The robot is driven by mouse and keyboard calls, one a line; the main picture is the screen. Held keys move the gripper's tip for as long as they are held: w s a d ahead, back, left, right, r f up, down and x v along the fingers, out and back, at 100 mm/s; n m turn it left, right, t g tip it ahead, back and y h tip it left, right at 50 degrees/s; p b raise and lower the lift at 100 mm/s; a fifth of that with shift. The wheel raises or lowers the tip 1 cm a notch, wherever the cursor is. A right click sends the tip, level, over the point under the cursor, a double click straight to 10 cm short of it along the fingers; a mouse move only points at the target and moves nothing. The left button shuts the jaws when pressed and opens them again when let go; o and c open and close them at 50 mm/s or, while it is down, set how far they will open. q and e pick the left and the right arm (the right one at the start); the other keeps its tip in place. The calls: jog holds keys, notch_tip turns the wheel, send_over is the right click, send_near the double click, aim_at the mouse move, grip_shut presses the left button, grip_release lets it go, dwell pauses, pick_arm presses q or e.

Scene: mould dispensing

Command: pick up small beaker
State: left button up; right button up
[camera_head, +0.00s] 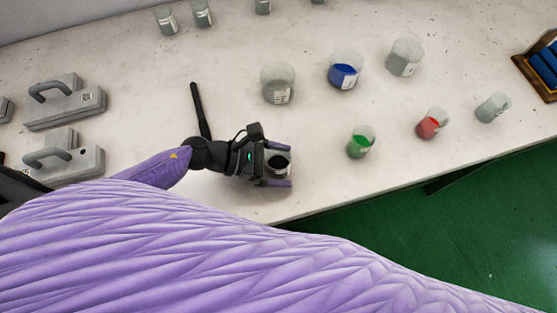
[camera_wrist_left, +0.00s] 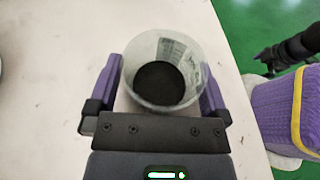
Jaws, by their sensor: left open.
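A small clear beaker with dark contents (camera_wrist_left: 160,83) stands upright between the fingers of my left gripper (camera_wrist_left: 160,85), with a printed label on its wall. In the head view my left gripper (camera_head: 277,167) reaches in from the left near the table's front edge, and the beaker (camera_head: 279,161) shows partly between its fingers. The gripper is open, one finger on each side of the beaker; whether either finger touches it I cannot tell. Other small beakers stand to the right: one with green liquid (camera_head: 360,143), one with red (camera_head: 432,124) and a clear one (camera_head: 493,108).
Larger beakers stand behind: a clear one (camera_head: 278,83), one with blue liquid (camera_head: 344,71) and another clear one (camera_head: 405,58). Grey handled blocks (camera_head: 66,104) sit at the left. A wooden box with blue contents (camera_head: 540,65) is at the right. Green floor lies beyond the front edge.

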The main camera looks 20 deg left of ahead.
pick_arm(q)
jog(key=c, duration=1.2)
notch_tip(320, 180, up, 20)
jog(key=p, duration=1.3)
